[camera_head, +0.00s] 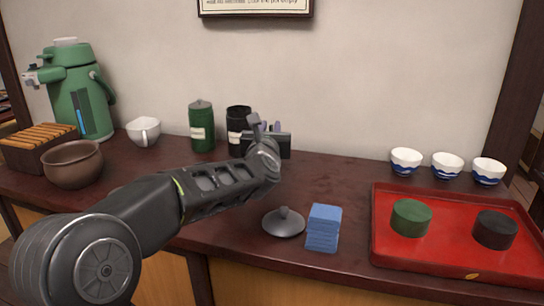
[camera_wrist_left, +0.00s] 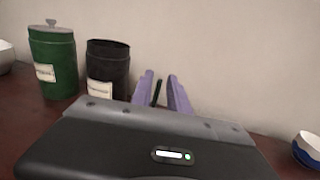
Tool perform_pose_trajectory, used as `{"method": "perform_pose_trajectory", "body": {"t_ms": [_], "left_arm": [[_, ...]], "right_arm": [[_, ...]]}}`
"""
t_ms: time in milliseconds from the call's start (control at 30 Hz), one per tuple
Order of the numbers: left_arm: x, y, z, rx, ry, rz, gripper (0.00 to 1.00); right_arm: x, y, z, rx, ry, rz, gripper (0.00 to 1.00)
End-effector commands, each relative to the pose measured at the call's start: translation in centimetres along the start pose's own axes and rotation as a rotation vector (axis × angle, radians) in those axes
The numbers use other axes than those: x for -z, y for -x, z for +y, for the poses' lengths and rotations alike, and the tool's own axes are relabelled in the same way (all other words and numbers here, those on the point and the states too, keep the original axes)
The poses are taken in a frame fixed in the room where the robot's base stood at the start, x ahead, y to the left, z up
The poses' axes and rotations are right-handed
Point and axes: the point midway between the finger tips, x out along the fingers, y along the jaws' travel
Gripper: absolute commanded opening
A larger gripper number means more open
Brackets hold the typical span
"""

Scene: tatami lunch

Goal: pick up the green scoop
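My left gripper (camera_head: 270,127) is near the wall, just right of the black canister, largely hidden behind its own wrist in the head view. In the left wrist view its two purple fingers (camera_wrist_left: 163,88) stand apart. A thin dark green strip (camera_wrist_left: 157,93), perhaps part of the green scoop, shows between them, close to the left finger, with a gap to the right finger. Its lower part is hidden by the gripper body. I cannot make out a scoop in the head view. My right gripper is in neither view.
The black canister (camera_head: 238,121) and the lidded green canister (camera_head: 201,127) stand left of my gripper. A grey knobbed lid (camera_head: 283,225) and blue cloths (camera_head: 323,228) lie in front. A red tray (camera_head: 385,240) holds two round containers, with three cups (camera_head: 447,165) behind.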

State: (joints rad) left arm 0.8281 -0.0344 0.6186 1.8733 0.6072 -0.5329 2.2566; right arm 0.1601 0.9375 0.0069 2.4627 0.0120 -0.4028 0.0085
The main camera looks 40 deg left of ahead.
Motion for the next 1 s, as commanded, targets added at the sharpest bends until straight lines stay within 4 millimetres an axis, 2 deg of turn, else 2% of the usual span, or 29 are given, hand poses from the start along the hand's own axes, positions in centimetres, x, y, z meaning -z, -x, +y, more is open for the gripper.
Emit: {"method": "perform_pose_trajectory", "body": {"t_ms": [33, 233, 733, 1000], "left_arm": [[0.0, 0.0, 0.0, 0.0, 0.0, 0.0, 0.16], [0.0, 0.0, 0.0, 0.0, 0.0, 0.0, 0.0], [-0.2, 0.1, 0.0, 0.0, 0.0, -0.001, 0.0], [-2.1, 0.4, 0.0, 0.001, 0.001, -0.001, 0.0]], "right_arm": [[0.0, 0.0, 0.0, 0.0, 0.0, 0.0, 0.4], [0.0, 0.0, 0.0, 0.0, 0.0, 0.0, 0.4], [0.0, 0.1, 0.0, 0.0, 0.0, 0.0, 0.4], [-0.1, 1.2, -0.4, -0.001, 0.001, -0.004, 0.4]]}}
